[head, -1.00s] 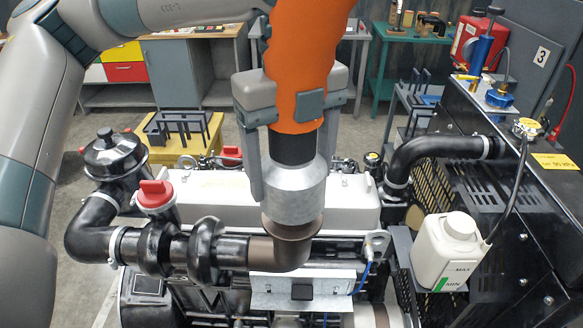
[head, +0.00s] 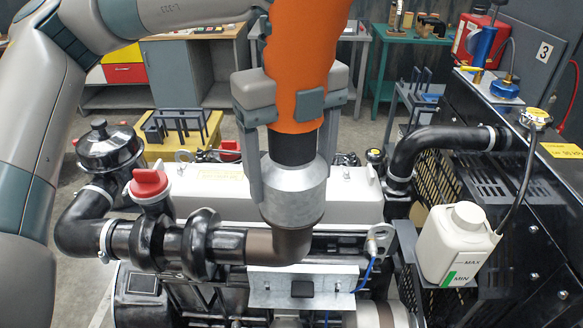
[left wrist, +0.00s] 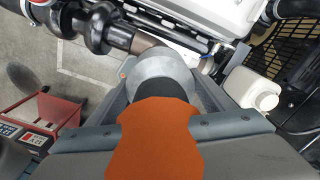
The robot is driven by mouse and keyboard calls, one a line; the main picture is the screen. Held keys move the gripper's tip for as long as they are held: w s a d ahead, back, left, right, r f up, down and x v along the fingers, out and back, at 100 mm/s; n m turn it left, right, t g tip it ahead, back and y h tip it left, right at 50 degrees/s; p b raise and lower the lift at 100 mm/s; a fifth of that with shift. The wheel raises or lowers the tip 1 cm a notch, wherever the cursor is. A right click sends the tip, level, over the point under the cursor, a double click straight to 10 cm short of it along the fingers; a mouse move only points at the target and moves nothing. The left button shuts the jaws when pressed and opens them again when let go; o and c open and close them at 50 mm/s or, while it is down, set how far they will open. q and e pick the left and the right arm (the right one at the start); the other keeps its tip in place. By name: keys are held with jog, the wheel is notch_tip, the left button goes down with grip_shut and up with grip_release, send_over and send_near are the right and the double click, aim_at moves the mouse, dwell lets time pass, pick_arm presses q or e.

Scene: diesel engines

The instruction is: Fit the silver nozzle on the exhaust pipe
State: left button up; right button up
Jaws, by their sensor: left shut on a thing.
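The silver nozzle (head: 294,192), a grey metal cone on the end of a thick orange hose (head: 300,60), stands nearly upright over the upturned end of the brown exhaust pipe (head: 292,243). Its lower edge covers the pipe's flared rim, so it sits over or around the pipe mouth; the inside is hidden. My left gripper (head: 292,172) is shut on the nozzle, one finger on each side. In the left wrist view the nozzle (left wrist: 160,68) hides the pipe mouth, and the pipe (left wrist: 146,42) shows beyond it. My right gripper is not in view.
A black pipe with a red cap (head: 149,184) lies left of the exhaust. A white engine cover (head: 220,195) is behind it. A white reservoir bottle (head: 456,245) and a black cabinet (head: 540,200) stand at right. A metal bracket (head: 300,285) is just below the pipe.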

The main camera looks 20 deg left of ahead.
pick_arm(q)
jog(key=o, duration=1.5)
jog(key=shift+r, duration=0.1)
jog(key=shift+r, duration=0.5)
notch_tip(320, 180, up, 15)
jog(key=b, duration=0.3)
jog(key=shift+f+b, duration=0.15)
jog(key=shift+b, duration=0.25)
jog(key=shift+s+r, duration=0.1)
jog(key=shift+r, duration=0.7)
